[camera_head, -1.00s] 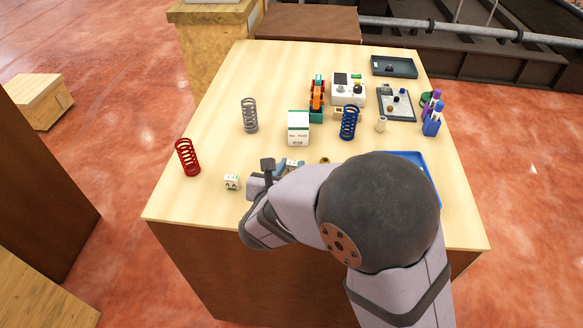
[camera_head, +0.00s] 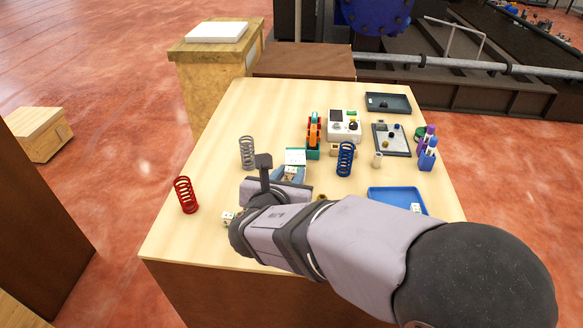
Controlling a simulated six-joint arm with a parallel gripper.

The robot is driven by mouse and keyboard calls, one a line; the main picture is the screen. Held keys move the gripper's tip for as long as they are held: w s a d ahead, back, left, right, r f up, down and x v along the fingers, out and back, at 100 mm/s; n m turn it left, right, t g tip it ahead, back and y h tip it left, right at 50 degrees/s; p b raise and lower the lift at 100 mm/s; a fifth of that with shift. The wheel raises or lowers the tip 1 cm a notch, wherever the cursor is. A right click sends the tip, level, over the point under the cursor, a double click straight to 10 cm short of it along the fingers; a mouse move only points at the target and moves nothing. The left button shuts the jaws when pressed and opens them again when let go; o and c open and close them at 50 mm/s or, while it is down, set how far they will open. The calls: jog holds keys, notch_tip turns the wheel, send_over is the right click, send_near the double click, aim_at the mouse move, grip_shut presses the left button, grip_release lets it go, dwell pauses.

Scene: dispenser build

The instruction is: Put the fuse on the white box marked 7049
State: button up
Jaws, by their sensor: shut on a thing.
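The white box (camera_head: 295,156) stands mid-table; its pale top with a green edge shows just beyond my gripper. Its front is hidden by the gripper, so its number cannot be read now. My gripper (camera_head: 288,178) is at the near side of this box, over the table, and is shut. A small whitish piece with dark marks (camera_head: 290,173) shows at its jaws; it seems to be the fuse, but it is mostly hidden. I cannot tell whether it touches the box.
A grey spring (camera_head: 247,153), a blue spring (camera_head: 346,159) and an orange-and-teal object (camera_head: 314,135) stand close around the box. A red spring (camera_head: 186,195) and a white cube (camera_head: 228,218) are at left. A blue tray (camera_head: 380,194) is at right. The far-left tabletop is clear.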

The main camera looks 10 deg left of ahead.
jog(key=shift+w+d+p, duration=0.2)
jog(key=shift+d+p, duration=0.2)
jog(key=shift+d, duration=0.05)
jog(key=w+m+h+p, duration=0.1)
jog(key=w+p, duration=0.1)
jog(key=w, duration=0.2)
jog(key=w+a+r+m+h+p, duration=0.1)
jog(key=w+p, duration=0.1)
jog(key=w, duration=0.2)
jog(key=w+r+m+h+p, duration=0.1)
jog(key=w+p, duration=0.1)
jog(key=w, duration=0.2)
jog(key=shift+w+a+r+g, duration=0.1)
jog(key=shift+a+r+g, duration=0.1)
jog(key=shift+g, duration=0.2)
notch_tip(320, 180, up, 4)
send_over(292, 159)
jog(key=shift+h, duration=0.3)
jog(key=shift+f+p, duration=1.2)
jog(key=shift+f, duration=3.55)
jog(key=shift+f, duration=0.1)
